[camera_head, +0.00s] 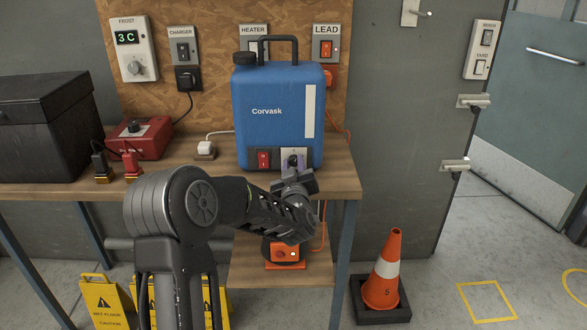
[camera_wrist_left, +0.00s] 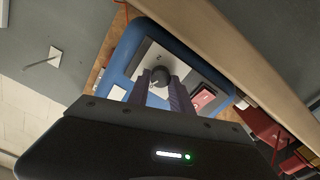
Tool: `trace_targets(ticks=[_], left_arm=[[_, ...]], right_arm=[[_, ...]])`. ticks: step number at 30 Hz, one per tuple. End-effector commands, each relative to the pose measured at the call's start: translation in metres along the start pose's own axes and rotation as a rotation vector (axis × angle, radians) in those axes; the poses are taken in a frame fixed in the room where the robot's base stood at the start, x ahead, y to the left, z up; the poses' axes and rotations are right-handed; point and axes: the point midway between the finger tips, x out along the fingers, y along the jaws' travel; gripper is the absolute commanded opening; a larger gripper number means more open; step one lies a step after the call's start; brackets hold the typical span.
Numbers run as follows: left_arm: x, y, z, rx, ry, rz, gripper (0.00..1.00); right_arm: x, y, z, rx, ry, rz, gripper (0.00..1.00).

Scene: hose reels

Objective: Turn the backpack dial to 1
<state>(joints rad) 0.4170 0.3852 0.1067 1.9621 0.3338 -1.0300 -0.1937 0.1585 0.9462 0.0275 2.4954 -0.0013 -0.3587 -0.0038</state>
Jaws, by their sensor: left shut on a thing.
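The backpack is a blue tank (camera_head: 270,110) marked "Corvask", with a black handle and cap, upright on the wooden bench. Low on its front are a red switch (camera_head: 263,159) and a light panel with a dark dial (camera_head: 292,160). The dial also shows in the left wrist view (camera_wrist_left: 158,76). My left gripper (camera_head: 294,170) reaches the panel from the front. In the left wrist view its two fingers (camera_wrist_left: 161,88) are shut on the dial, one on each side. The panel's marks are too small or covered to read the setting. My right gripper is not in view.
The bench (camera_head: 345,184) also holds a black box (camera_head: 40,125), a red charger unit (camera_head: 140,138) and a white plug (camera_head: 205,148). An orange device (camera_head: 285,256) sits on the lower shelf. A traffic cone (camera_head: 384,270) stands right of the bench; yellow signs (camera_head: 104,300) stand below.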

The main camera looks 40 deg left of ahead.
Motion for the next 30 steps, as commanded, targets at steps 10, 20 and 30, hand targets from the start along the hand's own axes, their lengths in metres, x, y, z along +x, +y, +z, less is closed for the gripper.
trace_targets(ticks=[10, 20, 30], left_arm=[[-0.0002, 0.0019, 0.0004, 0.332, 0.000, 0.002, 0.00], [-0.0002, 0.0028, 0.0001, 0.620, -0.001, 0.001, 0.00], [-0.0001, 0.0026, 0.0012, 0.783, -0.001, 0.001, 0.00]], right_arm=[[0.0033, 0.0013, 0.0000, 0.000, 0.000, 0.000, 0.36], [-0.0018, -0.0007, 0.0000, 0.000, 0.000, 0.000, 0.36], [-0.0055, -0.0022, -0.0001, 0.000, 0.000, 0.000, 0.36]])
